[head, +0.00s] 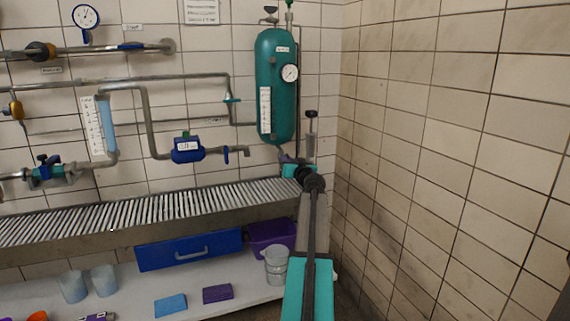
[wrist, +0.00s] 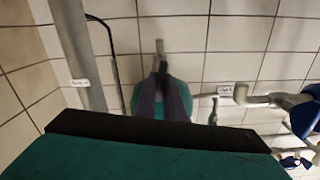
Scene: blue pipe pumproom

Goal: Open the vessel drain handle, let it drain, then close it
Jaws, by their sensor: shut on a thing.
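The teal vessel (head: 277,85) hangs upright on the back wall, with a round gauge and a white scale on its front. Its rounded bottom also shows in the wrist view (wrist: 138,100), which looks upside down. My gripper (head: 284,158) is right below the vessel, at the end of my dark and teal arm. In the wrist view its purple fingers (wrist: 163,68) are shut at the drain, around the drain handle. The handle is mostly hidden by the fingers, so its angle is unclear. A short grey drain piece (wrist: 159,46) sticks out past the fingertips. No flowing liquid is visible.
A slatted metal shelf (head: 150,205) runs along the wall below the pipes. A clear bucket (head: 277,265) and a purple bin (head: 270,236) stand underneath. A blue meter (head: 187,150) with a spout is left of the vessel. The tiled side wall (head: 440,150) is close on the right.

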